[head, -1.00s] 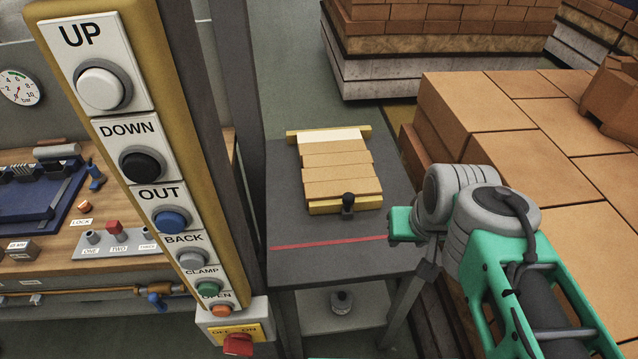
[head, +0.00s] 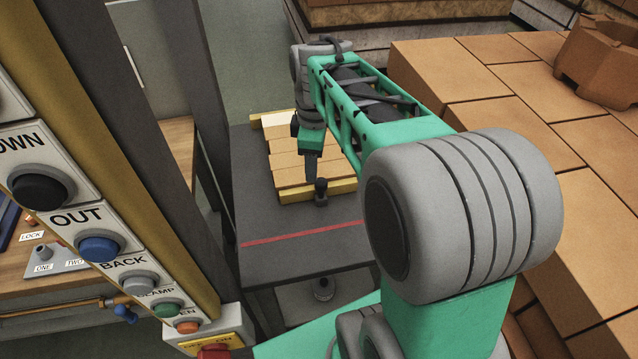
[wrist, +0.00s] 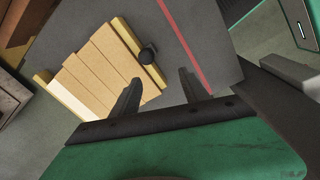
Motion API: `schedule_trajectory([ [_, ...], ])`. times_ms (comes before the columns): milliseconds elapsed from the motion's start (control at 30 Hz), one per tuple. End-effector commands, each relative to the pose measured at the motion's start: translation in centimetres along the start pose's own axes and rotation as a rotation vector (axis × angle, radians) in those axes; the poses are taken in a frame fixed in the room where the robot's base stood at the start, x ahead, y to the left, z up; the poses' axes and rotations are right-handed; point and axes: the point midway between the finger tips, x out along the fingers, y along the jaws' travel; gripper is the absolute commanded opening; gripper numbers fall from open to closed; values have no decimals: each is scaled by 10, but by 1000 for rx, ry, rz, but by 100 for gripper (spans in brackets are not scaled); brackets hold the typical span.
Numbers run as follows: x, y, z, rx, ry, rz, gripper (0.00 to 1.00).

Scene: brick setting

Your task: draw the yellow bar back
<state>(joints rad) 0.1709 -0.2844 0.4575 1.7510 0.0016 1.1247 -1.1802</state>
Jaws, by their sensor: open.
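The yellow bar (head: 343,187) lies across the near end of a row of tan bricks (head: 285,163) on a dark grey table. A black knob (head: 321,188) stands on the bar. In the wrist view the bar (wrist: 124,33) and its knob (wrist: 148,55) show just beyond my fingertips. My gripper (head: 310,172) points down near the knob, on its left in the head view. In the wrist view my gripper (wrist: 158,80) has its two fingers apart with nothing between them. I cannot tell how high the fingertips are. My arm hides part of the bricks.
A red line (head: 300,234) crosses the table (head: 275,258) on the near side of the bar, with bare surface between. A second yellow strip (head: 256,121) lies at the bricks' far end. A button panel (head: 85,232) stands left; stacked bricks (head: 500,120) rise on the right.

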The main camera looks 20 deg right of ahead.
Motion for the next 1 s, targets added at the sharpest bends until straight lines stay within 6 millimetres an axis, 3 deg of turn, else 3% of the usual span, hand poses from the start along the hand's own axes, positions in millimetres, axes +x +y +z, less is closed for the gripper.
schedule_trajectory([
  [33, 16, 12, 4, -94, -12, -30, 53],
  [100, 28, 24, 8, -216, -18, -60, 53],
  [267, 42, 36, 13, -355, -20, -94, 53],
  [700, 109, 31, 16, -363, -19, -95, 53],
  [1000, 117, 30, 16, -363, -19, -91, 53],
])
